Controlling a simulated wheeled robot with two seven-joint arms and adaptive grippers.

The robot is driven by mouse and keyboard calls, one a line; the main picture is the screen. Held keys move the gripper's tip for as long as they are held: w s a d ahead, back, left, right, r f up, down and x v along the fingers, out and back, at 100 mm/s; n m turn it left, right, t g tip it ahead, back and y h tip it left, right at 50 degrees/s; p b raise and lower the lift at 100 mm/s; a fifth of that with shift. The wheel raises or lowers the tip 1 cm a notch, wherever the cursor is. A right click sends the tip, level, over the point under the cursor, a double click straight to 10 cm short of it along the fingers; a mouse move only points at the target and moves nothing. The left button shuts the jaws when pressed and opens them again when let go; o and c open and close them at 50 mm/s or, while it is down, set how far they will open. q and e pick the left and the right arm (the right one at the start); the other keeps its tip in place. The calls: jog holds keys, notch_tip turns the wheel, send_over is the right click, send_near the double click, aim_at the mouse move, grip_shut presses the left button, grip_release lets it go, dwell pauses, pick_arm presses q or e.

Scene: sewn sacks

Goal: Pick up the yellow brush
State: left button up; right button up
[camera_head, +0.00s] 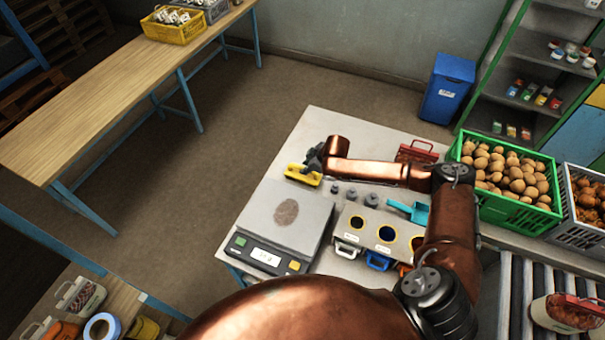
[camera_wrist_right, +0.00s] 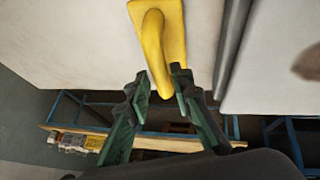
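The yellow brush (camera_head: 303,178) lies at the left edge of the grey-white table, just beyond the scale. In the right wrist view the brush (camera_wrist_right: 158,35) shows a flat yellow body and a curved yellow handle. My right gripper (camera_head: 312,164) is over the brush in the head view. In the right wrist view its two dark green fingers (camera_wrist_right: 161,92) stand apart, one on each side of the handle's end. A gap shows on the left side; the right finger is very close to the handle, and I cannot tell whether it touches. My left gripper is not in view.
A scale (camera_head: 262,252) stands in front of the brush. Small grey weights (camera_head: 352,194), a holder with round openings (camera_head: 382,230), a teal scoop (camera_head: 411,212) and a red object (camera_head: 417,152) are to the right. A green crate of potatoes (camera_head: 508,205) stands farther right.

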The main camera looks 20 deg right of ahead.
aim_at(303, 167)
jog(key=x, duration=0.2)
jog(key=shift+w+a+f, duration=0.1)
jog(key=shift+w+f, duration=0.1)
jog(key=shift+f, duration=0.1)
jog(key=shift+w+a+f, duration=0.1)
jog(key=shift+f, duration=0.15)
jog(key=shift+c, duration=0.3)
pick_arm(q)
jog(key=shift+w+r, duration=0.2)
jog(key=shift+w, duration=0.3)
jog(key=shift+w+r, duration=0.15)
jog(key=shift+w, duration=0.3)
pick_arm(e)
grip_shut()
